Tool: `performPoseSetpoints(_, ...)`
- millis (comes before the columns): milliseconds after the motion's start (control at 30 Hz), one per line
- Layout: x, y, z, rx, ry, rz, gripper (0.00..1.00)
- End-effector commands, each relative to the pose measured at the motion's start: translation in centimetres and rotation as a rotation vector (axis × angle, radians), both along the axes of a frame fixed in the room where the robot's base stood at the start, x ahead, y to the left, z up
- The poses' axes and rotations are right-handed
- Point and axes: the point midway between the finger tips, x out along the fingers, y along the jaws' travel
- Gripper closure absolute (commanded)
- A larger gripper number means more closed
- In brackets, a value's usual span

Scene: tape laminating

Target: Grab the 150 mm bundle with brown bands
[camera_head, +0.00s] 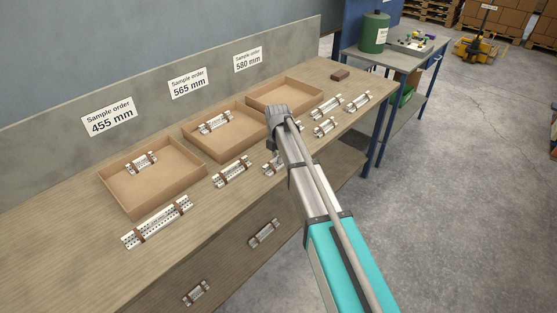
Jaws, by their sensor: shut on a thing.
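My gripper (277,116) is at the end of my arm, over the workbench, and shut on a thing. My arm covers its fingertips. A silvery perforated bundle (269,166) shows partly beside and behind my arm; its far end is hidden. It appears to be the held one, but I cannot tell its length or whether it is lifted. Other strapped bundles lie on the bench: a long one (157,222) at the front left, a shorter one (232,171) to its right, and three (326,107) (358,102) (325,127) at the right. Bands look brown; lengths are unmarked.
Three cardboard trays line the bench: the left (187,185) and middle (248,151) each hold a bundle; the right (296,82) looks empty. Signs behind read 455, 565 and 580 mm. A brown block (340,75) lies at the far end. Two bundles (264,234) (196,292) show lower down.

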Motion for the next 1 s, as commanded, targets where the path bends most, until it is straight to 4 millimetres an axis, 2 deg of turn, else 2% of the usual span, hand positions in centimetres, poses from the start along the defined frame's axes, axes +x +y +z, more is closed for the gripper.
performPoseSetpoints(267, 0.0, -0.1, 1.0, -0.001, 0.001, -0.001, 1.0)
performPoseSetpoints(567, 0.0, -0.1, 3.6, 0.0, 0.0, -0.001, 1.0)
performPoseSetpoints(1000, -4.6, 0.0, 8.8, 0.0, 0.0, 0.0, 1.0)
